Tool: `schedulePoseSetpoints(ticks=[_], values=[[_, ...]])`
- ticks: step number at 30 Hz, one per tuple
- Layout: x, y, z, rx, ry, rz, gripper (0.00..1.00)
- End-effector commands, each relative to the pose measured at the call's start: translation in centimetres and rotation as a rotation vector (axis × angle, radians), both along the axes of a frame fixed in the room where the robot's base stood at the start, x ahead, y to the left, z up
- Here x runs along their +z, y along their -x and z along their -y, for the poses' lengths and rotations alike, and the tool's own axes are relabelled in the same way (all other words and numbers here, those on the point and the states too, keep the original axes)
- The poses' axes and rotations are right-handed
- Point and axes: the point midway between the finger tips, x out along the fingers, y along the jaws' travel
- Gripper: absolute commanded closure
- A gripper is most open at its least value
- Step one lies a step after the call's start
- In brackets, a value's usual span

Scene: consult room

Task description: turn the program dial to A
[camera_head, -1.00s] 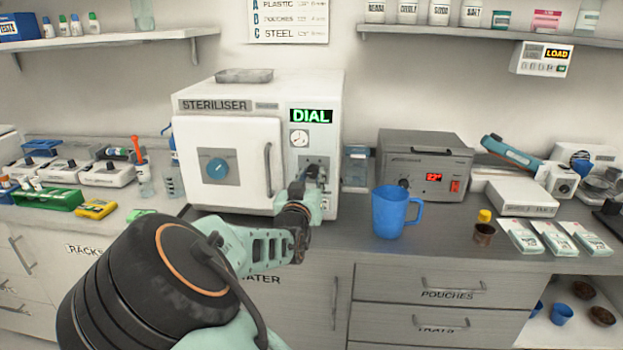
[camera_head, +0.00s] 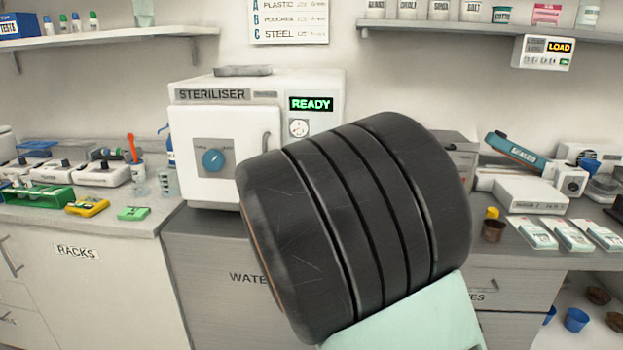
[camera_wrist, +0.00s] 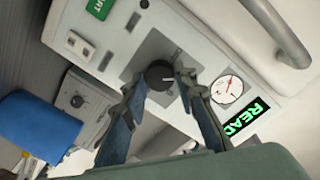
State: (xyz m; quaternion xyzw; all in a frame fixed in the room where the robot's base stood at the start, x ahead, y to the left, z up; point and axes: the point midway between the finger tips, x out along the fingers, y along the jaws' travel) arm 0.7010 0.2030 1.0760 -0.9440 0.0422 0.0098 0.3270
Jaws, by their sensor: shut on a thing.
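The steriliser (camera_head: 185,125) stands on the counter, its door shut and its display (camera_head: 311,104) reading READY in green. The program dial (camera_wrist: 158,75) is a small black knob on a grey plate, seen in the wrist view. My gripper (camera_wrist: 163,80) has one finger on each side of the dial and is shut on it. The dial's letters and pointer are too small to read. In the head view my dark arm link hides the dial and the gripper. The display also shows in the wrist view (camera_wrist: 242,120).
A door handle (camera_wrist: 280,35), a gauge (camera_wrist: 227,89) and a green button (camera_wrist: 100,8) are near the dial. A wall chart (camera_head: 290,18) lists A, B and C.

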Motion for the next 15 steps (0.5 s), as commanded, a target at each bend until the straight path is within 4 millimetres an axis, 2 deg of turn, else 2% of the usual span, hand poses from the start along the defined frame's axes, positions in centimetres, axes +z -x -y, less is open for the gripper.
schedulePoseSetpoints(ticks=[6, 15], values=[[0.01, -0.06, 0.15, -0.002, -0.117, 0.009, 0.98], [0.18, -0.06, 0.10, -0.001, -0.182, 0.010, 0.98]])
